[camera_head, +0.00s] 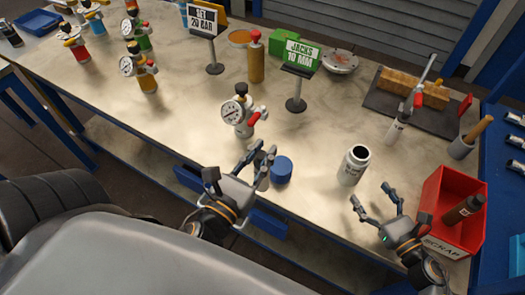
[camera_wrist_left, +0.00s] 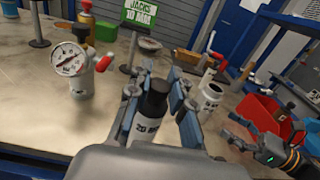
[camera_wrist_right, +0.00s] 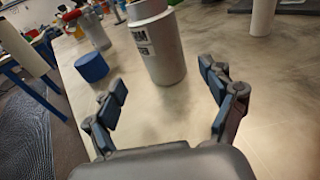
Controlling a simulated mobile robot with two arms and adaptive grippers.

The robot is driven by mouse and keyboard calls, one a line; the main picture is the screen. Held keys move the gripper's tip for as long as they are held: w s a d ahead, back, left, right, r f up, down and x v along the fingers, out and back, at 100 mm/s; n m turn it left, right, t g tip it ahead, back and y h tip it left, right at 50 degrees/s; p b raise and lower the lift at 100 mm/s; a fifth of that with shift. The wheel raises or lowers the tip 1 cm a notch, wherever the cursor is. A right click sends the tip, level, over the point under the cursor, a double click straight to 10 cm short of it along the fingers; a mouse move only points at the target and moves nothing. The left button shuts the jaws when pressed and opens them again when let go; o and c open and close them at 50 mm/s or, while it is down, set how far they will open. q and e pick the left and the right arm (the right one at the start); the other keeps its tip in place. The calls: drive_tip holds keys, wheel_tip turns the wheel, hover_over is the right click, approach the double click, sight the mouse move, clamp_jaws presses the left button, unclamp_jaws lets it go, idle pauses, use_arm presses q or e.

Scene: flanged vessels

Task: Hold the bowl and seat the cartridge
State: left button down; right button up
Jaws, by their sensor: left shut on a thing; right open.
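A white open-mouthed vessel (camera_head: 352,168), which looks like the bowl, stands upright on the bench with a dark opening on top. It also shows in the left wrist view (camera_wrist_left: 209,100) and the right wrist view (camera_wrist_right: 158,50). My left gripper (camera_head: 263,157) is shut on a white cylinder with a black top (camera_wrist_left: 151,120), which looks like the cartridge, upright left of the vessel. The fingers mostly hide it in the head view. My right gripper (camera_head: 371,196) is open and empty in front of the vessel; in its wrist view the vessel stands beyond the fingertips (camera_wrist_right: 163,82), apart from them.
A blue cap (camera_head: 281,169) sits between the left gripper and vessel. A red bin (camera_head: 441,205) holding a brown cylinder is at right. A gauge vessel (camera_head: 239,116), signs (camera_head: 302,57) and a dark mat (camera_head: 385,100) stand behind. Bench between cap and vessel is clear.

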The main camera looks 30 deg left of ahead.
sight(359, 178)
use_arm(q)
drive_tip(key=shift+w+f+b, duration=0.15)
drive_tip(key=shift+f+b, duration=0.55)
drive_tip(key=shift+f, duration=0.05)
use_arm(e)
drive_tip(key=x, duration=0.8)
drive_tip(key=shift+w+a, duration=0.1)
drive_tip(key=shift+w, duration=0.2)
drive_tip(key=c, duration=0.9)
